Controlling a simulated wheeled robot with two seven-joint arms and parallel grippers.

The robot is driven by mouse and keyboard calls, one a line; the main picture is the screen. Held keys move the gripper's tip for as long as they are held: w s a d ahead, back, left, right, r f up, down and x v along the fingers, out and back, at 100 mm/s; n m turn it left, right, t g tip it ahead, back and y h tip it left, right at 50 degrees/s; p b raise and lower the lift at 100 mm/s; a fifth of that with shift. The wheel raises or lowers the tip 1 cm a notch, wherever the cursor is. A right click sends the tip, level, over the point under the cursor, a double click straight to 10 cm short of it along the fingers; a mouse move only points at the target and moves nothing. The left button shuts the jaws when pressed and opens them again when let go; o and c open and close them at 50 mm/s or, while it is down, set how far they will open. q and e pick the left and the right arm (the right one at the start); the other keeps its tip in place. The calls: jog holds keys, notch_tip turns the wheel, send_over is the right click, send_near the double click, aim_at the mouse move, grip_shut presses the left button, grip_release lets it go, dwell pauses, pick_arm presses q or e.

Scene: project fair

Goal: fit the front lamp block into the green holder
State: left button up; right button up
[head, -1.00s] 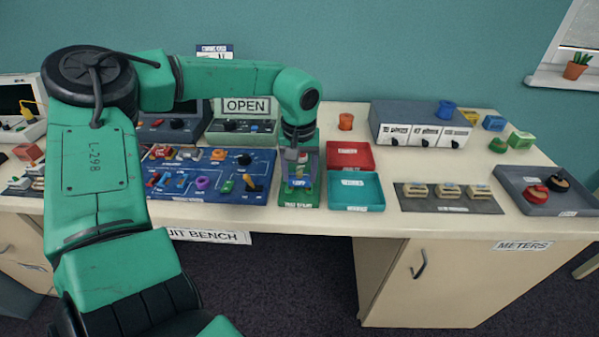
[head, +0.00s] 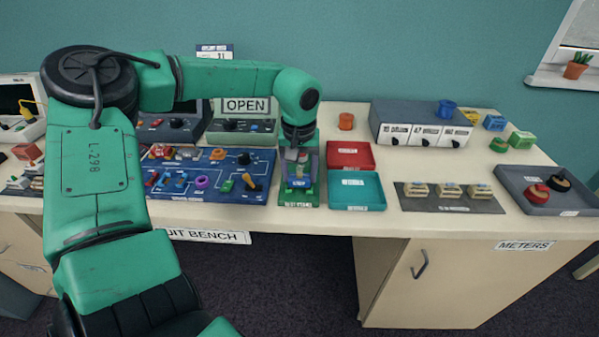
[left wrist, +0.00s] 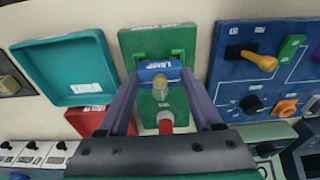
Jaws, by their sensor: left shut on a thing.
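The front lamp block is blue with a white LAMP label and a pale bulb; it shows in the left wrist view (left wrist: 160,71) and the head view (head: 299,184). My left gripper (head: 298,172) is shut on it, with a finger on each side in the left wrist view (left wrist: 161,78). The green holder (left wrist: 151,39) lies directly beneath, and its front edge shows in the head view (head: 298,200). The block is upright at the holder's raised green parts. I cannot tell whether it is fully seated. My right gripper is out of view.
A teal tray (head: 357,206) and a red tray (head: 350,164) stand just right of the holder. A blue circuit panel (head: 215,190) with several parts lies close on its left. An OPEN sign (head: 246,105) stands behind. A grey tray (head: 532,204) is far right.

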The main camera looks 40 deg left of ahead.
pick_arm(q)
jog(key=shift+f+b, duration=0.3)
jog(key=shift+f, duration=0.1)
jog(key=o, duration=1.4)
jog(key=shift+r+p, duration=2.95)
jog(key=shift+r, duration=1.1)
jog(key=shift+f, duration=0.1)
